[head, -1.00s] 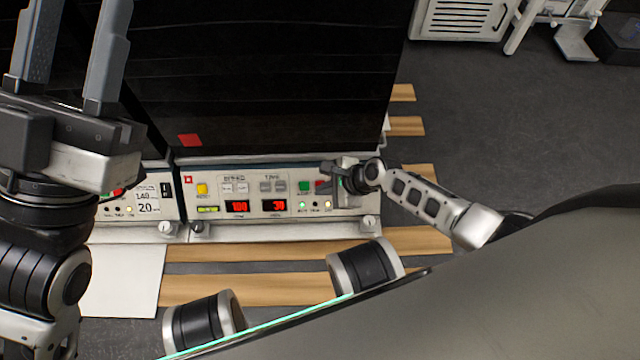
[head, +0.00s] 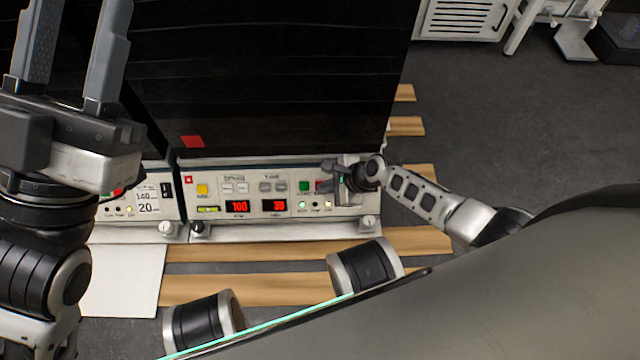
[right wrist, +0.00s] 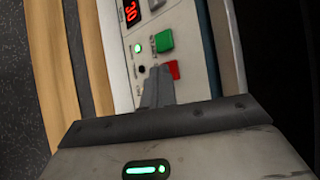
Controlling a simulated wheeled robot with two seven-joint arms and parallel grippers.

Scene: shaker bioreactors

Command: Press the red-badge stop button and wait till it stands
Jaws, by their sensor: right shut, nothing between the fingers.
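The shaker with the red badge (head: 192,141) on its dark front stands in the middle of the head view. Its control panel (head: 215,210) shows red readings of 100 and 30. The red stop button (right wrist: 173,69) sits beside a green button (right wrist: 163,41); in the head view the red one (head: 320,186) is partly hidden by my right gripper (head: 328,174). That gripper is shut and empty, its tips (right wrist: 158,72) right at the red button's edge. I cannot tell whether they touch. My left gripper (head: 72,48) is open and empty, raised at the left.
A second shaker panel (head: 145,195) with readings 140 and 20 stands close on the left. The green button also shows in the head view (head: 305,186). Wooden slats (head: 270,290) lie below. The grey floor (head: 480,120) at the right is open.

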